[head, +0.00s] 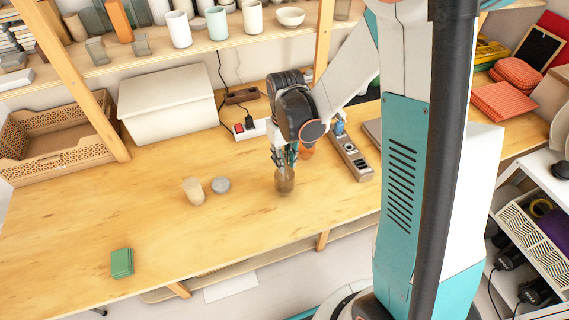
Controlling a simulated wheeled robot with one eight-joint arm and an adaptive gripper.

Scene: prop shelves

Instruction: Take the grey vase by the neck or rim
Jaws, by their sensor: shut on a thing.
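My gripper (286,160) points down over the middle of the wooden table and is shut at the top of a small, dark grey-brown vase (285,183). The vase looks upright. Its neck and rim are mostly hidden by the fingers, and I cannot tell whether its base touches the table.
A beige cup (193,191) and a small round grey thing (221,184) stand to the left on the table (200,240). A green block (122,263) lies near the front edge. The front middle is clear.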

